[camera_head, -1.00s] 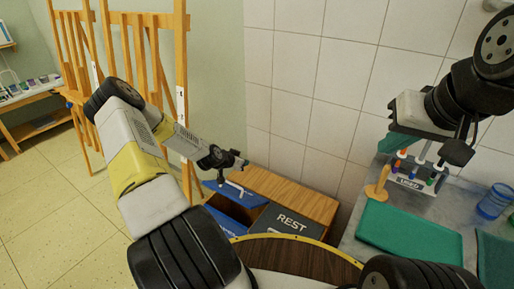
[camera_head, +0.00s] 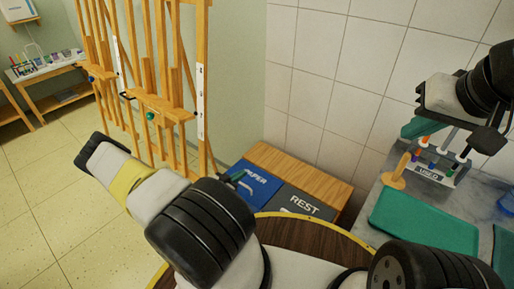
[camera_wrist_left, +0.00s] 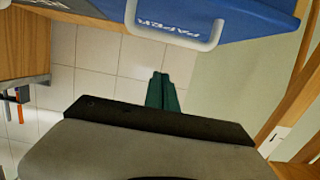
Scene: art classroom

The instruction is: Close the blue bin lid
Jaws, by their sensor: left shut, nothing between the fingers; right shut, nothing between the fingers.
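The blue bin lid (camera_head: 257,180), lettered PAPER, lies down over its bin beside the dark REST lid, looking about level with it. In the left wrist view the blue lid (camera_wrist_left: 255,22) and its white handle (camera_wrist_left: 160,37) fill the top. My left gripper (camera_head: 238,177) is shut and empty, with its green fingertips at the lid's left end in the head view. In the wrist view the fingers (camera_wrist_left: 163,90) appear apart from the handle. My right gripper (camera_head: 418,128) is shut and empty at the upper right, above the counter.
The wooden bin cabinet (camera_head: 300,168) stands against the tiled wall. Wooden easels (camera_head: 160,100) stand left of it. A grey counter (camera_head: 395,162) at right holds a green tray (camera_head: 425,220) and a rack marked USED (camera_head: 430,173). Floor at left is clear.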

